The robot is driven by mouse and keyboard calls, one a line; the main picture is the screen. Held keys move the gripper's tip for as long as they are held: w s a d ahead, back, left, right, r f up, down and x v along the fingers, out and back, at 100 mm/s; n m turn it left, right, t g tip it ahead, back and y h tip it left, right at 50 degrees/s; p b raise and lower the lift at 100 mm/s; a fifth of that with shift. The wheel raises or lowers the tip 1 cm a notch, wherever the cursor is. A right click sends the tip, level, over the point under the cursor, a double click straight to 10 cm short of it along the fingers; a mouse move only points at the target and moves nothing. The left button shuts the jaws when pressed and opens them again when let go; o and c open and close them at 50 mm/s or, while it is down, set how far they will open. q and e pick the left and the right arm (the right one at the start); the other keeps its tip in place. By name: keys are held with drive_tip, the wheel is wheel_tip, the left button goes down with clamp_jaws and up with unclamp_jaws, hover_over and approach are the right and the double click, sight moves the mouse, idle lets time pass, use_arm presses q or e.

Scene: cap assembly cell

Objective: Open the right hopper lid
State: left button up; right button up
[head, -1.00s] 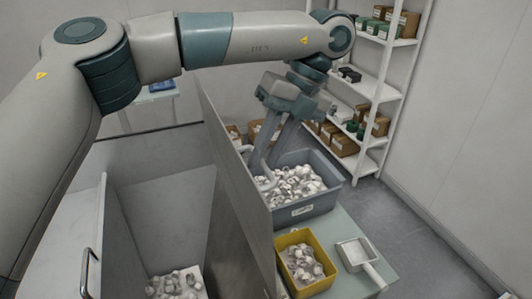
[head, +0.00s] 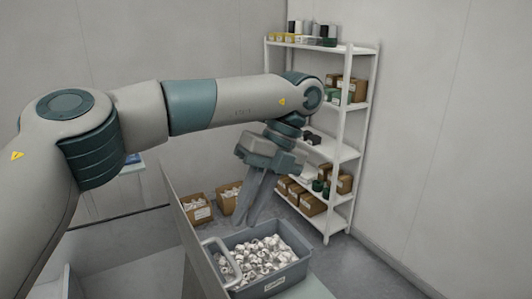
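The right hopper lid is a grey panel (head: 188,237) standing upright at lower centre, seen nearly edge-on. Its pale looped handle (head: 209,242) is on the side facing right, in front of the grey bin. My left gripper (head: 243,221) points down, just above and right of the handle. Its two fingers look a little apart, with nothing between them, and they appear clear of the handle. The lower part of the lid and the hopper's inside are out of view. My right gripper is not in view.
A grey bin (head: 271,288) full of white caps stands right of the lid on a pale table (head: 318,288). Cardboard boxes (head: 197,212) sit behind it. A white shelf rack (head: 357,150) stands at the back right. Floor to its right is clear.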

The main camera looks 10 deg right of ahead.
use_arm(q)
drive_tip(key=p+v, duration=0.1)
drive_tip(key=v, duration=0.8)
drive_tip(key=shift+s, duration=0.1)
